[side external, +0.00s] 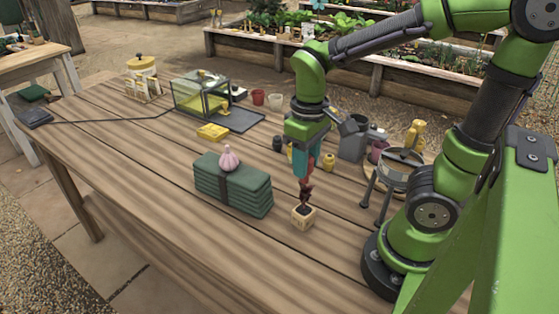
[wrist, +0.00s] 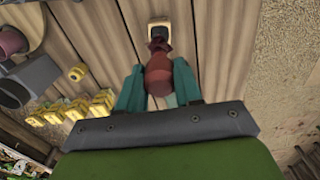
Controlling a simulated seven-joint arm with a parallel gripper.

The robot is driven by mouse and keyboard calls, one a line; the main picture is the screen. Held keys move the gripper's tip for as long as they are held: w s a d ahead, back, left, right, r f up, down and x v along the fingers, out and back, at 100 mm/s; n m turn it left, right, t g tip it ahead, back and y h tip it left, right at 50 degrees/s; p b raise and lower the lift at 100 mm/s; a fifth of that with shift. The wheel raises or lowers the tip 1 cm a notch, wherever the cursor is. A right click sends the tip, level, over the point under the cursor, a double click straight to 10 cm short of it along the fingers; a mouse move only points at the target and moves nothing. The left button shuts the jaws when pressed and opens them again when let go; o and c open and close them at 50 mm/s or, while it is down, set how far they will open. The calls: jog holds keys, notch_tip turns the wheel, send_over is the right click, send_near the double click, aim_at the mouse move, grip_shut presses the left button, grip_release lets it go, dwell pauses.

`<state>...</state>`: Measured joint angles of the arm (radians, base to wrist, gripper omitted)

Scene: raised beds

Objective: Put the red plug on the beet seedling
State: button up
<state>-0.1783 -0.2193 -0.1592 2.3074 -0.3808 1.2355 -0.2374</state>
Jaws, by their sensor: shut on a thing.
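My gripper (side external: 305,172) is shut on the red plug (side external: 312,158). The plug shows between the teal fingers in the wrist view (wrist: 158,76). The beet seedling (side external: 306,196) has dark red leaves and stands upright in a small pale square pot of dark soil (side external: 304,219) on the table. The plug is right over the seedling, with its lower end at or close to the leaf tops. I cannot tell whether they touch. In the wrist view the plug and fingers hide part of the seedling, and the pot (wrist: 158,24) shows just beyond.
A green folded stack (side external: 233,188) with a garlic bulb (side external: 229,159) on top stands left of the pot. A tripod stand (side external: 400,172) and a grey watering can (side external: 352,139) are to the right and behind. The table front is clear.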

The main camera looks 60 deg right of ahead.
aim_at(306, 183)
jog(key=f, duration=0.3)
jog(key=shift+s+f+n, duration=0.2)
jog(key=shift+f+n, duration=0.1)
jog(key=shift+n, duration=0.1)
jog(key=shift+f, duration=2.3)
jog(key=shift+f, duration=0.1)
jog(key=o, duration=1)
